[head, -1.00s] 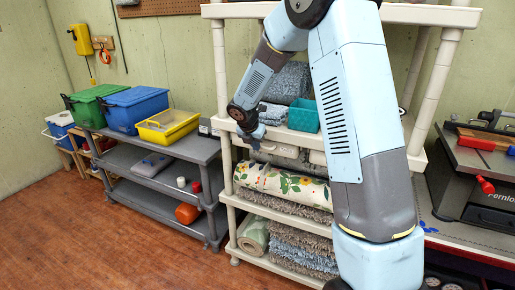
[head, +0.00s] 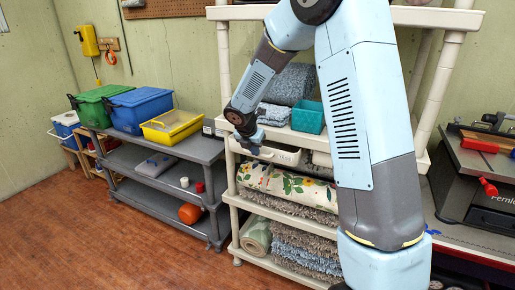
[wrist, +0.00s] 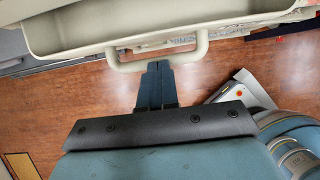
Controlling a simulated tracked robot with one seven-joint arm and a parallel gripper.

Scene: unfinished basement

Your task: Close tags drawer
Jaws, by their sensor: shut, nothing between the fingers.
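A cream drawer (head: 283,154) with a label too small to read sits under the shelf board that holds the teal bin, and stands out from the rack. In the wrist view the drawer (wrist: 75,50) is open at the top, and the part of its inside that shows is empty. Its loop handle (wrist: 195,53) faces me. My gripper (wrist: 157,66) is shut and empty, its fingertips at the middle of the handle bar; I cannot tell whether they touch it. In the head view my gripper (head: 252,148) is at the drawer's left front.
A second cream drawer (head: 321,159) sits to the right, partly behind my arm. The teal bin (head: 308,116) stands above. A floral roll (head: 285,184) and rugs fill the shelves below. A grey shelf unit (head: 205,150) stands at left; the wooden floor (head: 130,240) in front is clear.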

